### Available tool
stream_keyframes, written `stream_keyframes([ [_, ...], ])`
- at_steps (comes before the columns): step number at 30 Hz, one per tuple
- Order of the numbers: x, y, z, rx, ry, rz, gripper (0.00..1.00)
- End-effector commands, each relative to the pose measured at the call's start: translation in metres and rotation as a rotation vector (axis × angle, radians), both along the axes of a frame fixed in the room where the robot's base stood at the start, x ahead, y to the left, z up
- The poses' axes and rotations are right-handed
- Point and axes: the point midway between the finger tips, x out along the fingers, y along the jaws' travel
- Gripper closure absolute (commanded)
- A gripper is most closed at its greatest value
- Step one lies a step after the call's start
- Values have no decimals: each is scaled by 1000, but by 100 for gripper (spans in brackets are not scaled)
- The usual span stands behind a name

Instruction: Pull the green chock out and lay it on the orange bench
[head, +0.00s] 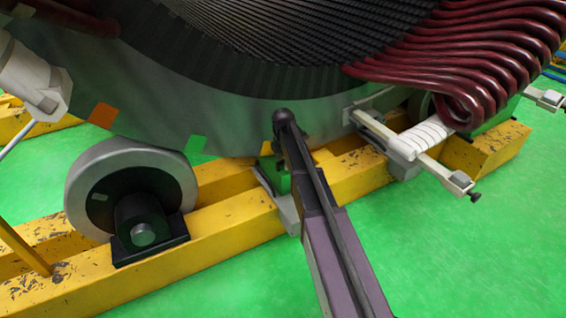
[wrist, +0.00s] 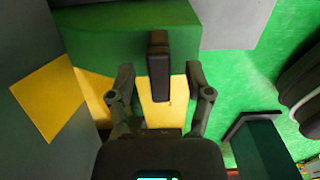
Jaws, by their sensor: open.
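The green chock (head: 272,172) sits low under the rim of the big round stator, by the yellow beam; my arm partly covers it in the head view. In the wrist view a green block (wrist: 125,42), which looks like the chock, has a dark upright handle (wrist: 158,68) on its near side. My gripper (wrist: 160,76) is open, with one finger on each side of this handle and a gap on both sides. Nothing is held. I cannot make out my gripper in the head view. I see no orange bench in either view.
The grey stator (head: 235,115) curves close above the chock. Yellow beams (head: 235,225) run beneath it, with a grey roller (head: 185,180) at left. A white-wrapped clamp bar (head: 425,138) and dark red coils (head: 470,60) are at right. The green floor (head: 450,260) in front is open.

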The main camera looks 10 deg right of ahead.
Motion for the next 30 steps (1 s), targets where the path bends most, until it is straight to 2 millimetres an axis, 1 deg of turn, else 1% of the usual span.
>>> stream_keyframes([
  [2,0,0,0,0,0,0,34],
  [3,0,0,0,0,0,0,40],
  [5,0,0,0,0,0,0,58],
  [6,0,0,0,0,0,0,70],
  [8,0,0,0,0,0,0,88],
  [9,0,0,0,0,0,0,100],
  [20,-1,-1,0,0,0,-1,100],
  [30,-11,-6,0,-1,2,0,100],
])
